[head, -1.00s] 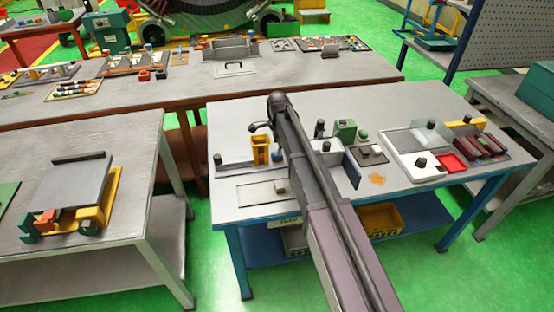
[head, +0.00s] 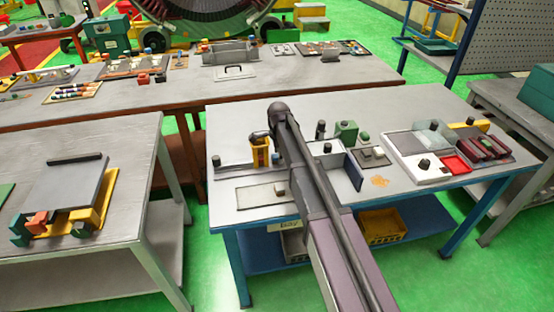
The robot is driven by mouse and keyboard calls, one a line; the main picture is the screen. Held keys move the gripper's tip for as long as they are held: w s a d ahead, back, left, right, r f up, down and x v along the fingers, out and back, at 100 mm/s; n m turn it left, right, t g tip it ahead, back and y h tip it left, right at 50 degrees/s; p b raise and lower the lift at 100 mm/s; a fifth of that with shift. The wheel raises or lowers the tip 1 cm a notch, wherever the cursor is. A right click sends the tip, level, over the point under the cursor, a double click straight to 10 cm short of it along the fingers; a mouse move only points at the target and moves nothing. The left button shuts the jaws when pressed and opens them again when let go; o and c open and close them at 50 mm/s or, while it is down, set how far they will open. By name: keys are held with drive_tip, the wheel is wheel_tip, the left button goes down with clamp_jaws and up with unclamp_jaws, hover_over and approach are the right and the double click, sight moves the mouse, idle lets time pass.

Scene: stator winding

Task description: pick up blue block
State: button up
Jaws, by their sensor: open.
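A small blue block (head: 276,158) stands on the white-topped bench, just right of a yellow holder (head: 261,153) and left of my arm. It is small and partly covered by my arm in the head view. My arm rises from the bottom of the picture to a dark elbow above the bench. What looks like my gripper (head: 259,135), small and dark, shows left of the elbow, over the top of the yellow holder. It is open, with nothing seen in it. Its fingers are too small to make out, and its height above the bench cannot be told.
The bench (head: 400,195) also carries a green block (head: 346,132), an upright dark panel (head: 353,172), a flat pale plate (head: 262,194) and a white tray (head: 432,175) with a red bin. A grey table (head: 130,140) stands left and a long cluttered table behind.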

clamp_jaws()
drive_tip(key=shift+r, duration=0.15)
idle(0.4)
wheel_tip(320, 180, up, 3)
drive_tip(key=p, duration=0.3)
drive_tip(key=shift+r+p, duration=0.15)
drive_tip(key=shift+p, duration=0.2)
drive_tip(key=s+d, duration=0.1)
drive_tip(key=s, duration=0.4)
drive_tip(key=s+d+r+p, duration=0.1)
drive_tip(key=s, duration=0.4)
drive_tip(key=s+d, duration=0.1)
drive_tip(key=s, duration=0.4)
drive_tip(key=shift+s+d+r, duration=0.1)
drive_tip(key=shift+s+r, duration=0.1)
drive_tip(key=shift+s, duration=0.15)
drive_tip(key=shift+s, duration=0.1)
